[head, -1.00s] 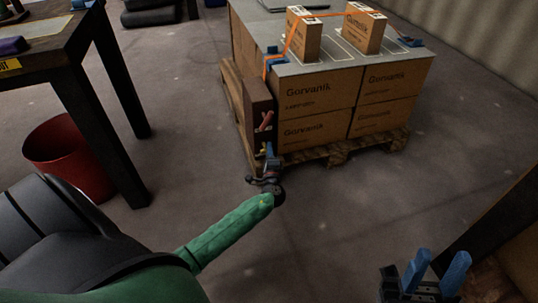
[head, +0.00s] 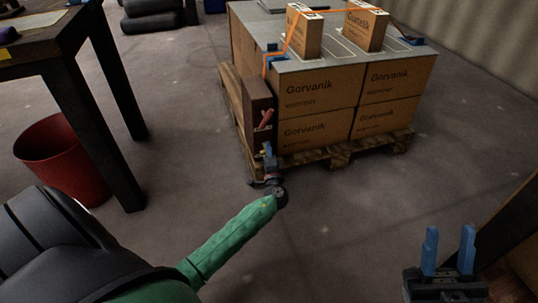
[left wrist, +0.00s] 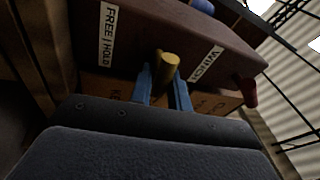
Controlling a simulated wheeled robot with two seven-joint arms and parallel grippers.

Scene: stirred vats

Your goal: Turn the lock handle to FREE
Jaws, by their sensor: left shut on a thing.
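A dark brown winch box (head: 258,97) stands at the left front corner of the pallet load. In the left wrist view its face (left wrist: 150,33) carries a "FREE | HOLD" label (left wrist: 107,34) and a "WINCH" label (left wrist: 205,64). A brass-yellow lock handle (left wrist: 168,66) sticks out between the labels. My left gripper (head: 268,150) is at the lower part of the box. In the wrist view its blue fingers (left wrist: 163,88) are shut on the lock handle, one on each side. Which marking the handle points to cannot be told. My right gripper (head: 449,250) is open and empty, well away from the box.
A red winch handle (head: 266,118) sits just above my left gripper. Cartons (head: 318,90) stand on a wooden pallet (head: 350,149), with an orange strap (head: 293,45) over the top. A table (head: 62,55) and a red bin (head: 62,160) are at left. Open floor lies in front.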

